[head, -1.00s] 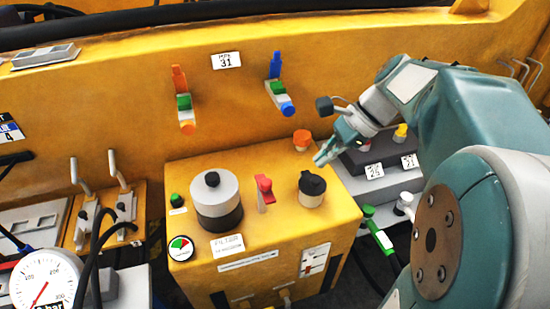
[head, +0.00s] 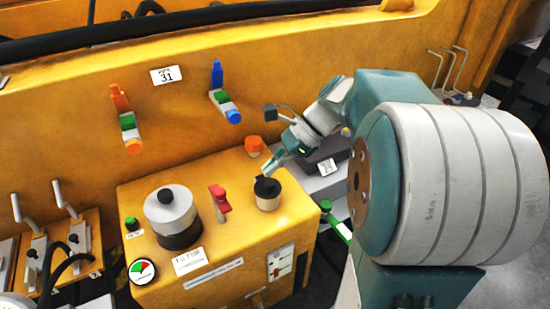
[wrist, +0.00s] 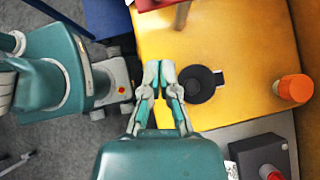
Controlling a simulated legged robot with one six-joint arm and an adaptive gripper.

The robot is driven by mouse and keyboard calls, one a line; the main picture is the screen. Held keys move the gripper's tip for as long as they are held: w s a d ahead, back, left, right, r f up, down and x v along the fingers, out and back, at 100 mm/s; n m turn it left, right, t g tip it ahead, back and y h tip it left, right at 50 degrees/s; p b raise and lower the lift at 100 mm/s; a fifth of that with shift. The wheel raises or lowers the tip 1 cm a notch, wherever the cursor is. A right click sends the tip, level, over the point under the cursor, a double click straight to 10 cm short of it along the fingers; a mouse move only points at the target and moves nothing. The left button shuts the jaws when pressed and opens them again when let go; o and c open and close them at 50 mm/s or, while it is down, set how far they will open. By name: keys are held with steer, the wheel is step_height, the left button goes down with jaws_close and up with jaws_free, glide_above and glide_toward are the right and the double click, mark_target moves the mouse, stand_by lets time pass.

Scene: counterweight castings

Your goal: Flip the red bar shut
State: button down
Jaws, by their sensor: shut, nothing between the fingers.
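The red bar (head: 219,195) is a small lever that stands up from the top of the yellow cabinet (head: 222,240), left of the black-lidded cup. In the wrist view, a red part (wrist: 165,4) at the top edge, cut off by the frame, looks like the same bar. My gripper (head: 267,173) is shut and empty. It is close to the black-lidded cup, right of the red bar and apart from it. In the wrist view, the fingertips (wrist: 159,65) are together, just left of the round black lid.
The black-lidded cup (head: 267,195) stands between my gripper and the cabinet front. An orange knob (head: 253,146) is behind it. A grey filter cylinder (head: 172,212) is left of the red bar. Blue and orange wall levers (head: 219,80) hang above. A green-handled lever (head: 336,224) is at right.

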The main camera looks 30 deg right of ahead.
mark_target(219, 194)
steer(key=w+a+f, duration=0.1)
steer(key=a+f, duration=0.2)
steer(key=a, duration=0.4)
steer(key=shift+w+a+f, duration=0.3)
steer(key=shift+d, duration=0.15)
